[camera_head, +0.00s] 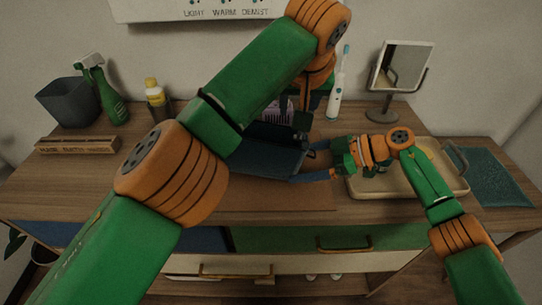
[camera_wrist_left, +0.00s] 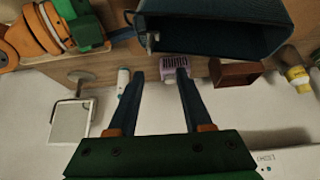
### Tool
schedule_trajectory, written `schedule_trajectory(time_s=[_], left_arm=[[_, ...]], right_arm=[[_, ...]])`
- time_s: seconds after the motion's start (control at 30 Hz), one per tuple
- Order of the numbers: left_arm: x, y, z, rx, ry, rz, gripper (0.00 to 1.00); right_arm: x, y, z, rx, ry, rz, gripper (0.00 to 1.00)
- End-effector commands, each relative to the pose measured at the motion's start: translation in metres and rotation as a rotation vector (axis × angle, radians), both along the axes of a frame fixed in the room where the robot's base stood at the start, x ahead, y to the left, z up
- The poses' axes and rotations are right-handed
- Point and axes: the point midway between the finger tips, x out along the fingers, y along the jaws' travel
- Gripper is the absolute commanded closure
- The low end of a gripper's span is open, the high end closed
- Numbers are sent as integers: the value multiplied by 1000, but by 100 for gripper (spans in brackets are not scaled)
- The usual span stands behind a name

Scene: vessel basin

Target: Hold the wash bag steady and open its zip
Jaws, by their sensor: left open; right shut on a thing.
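The dark blue wash bag (camera_head: 262,155) lies on the wooden counter in the middle of the head view, partly behind my left arm. In the left wrist view the wash bag (camera_wrist_left: 215,22) shows a dark gap along its edge that looks like an open mouth. A small metal piece (camera_wrist_left: 152,40), perhaps the zip pull, hangs at one end. My right gripper (camera_head: 305,165) is shut on the bag's right end; its exact grip is partly hidden. My left gripper (camera_wrist_left: 160,73) is open and empty, apart from the bag near that metal piece.
A purple basket (camera_wrist_left: 173,66), an electric toothbrush (camera_head: 335,92) and a mirror (camera_head: 399,68) stand behind. A beige tray (camera_head: 440,188) lies under my right arm, a teal mat (camera_head: 492,178) beyond it. A spray bottle (camera_head: 110,103) and grey bin (camera_head: 68,102) are left. The counter front is clear.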

Motion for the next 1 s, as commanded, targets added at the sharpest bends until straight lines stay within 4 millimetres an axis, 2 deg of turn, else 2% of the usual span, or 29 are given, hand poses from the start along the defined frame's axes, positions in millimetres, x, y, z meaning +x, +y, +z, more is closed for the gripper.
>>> schedule_trajectory(time_s=[0.1,0.13,0.43,0.8,1.0], left_arm=[[0,0,0,0,0,0,50],[0,0,0,0,0,0,50],[0,0,0,0,1,0,50],[0,0,0,0,1,0,50],[0,0,0,0,1,1,50]], right_arm=[[0,0,-1,-2,1,-1,46],[0,0,-1,-2,0,0,1],[-1,-6,2,-3,0,-2,0],[-19,-86,47,-3,0,-5,0],[-23,-103,57,-1,0,-1,0]])
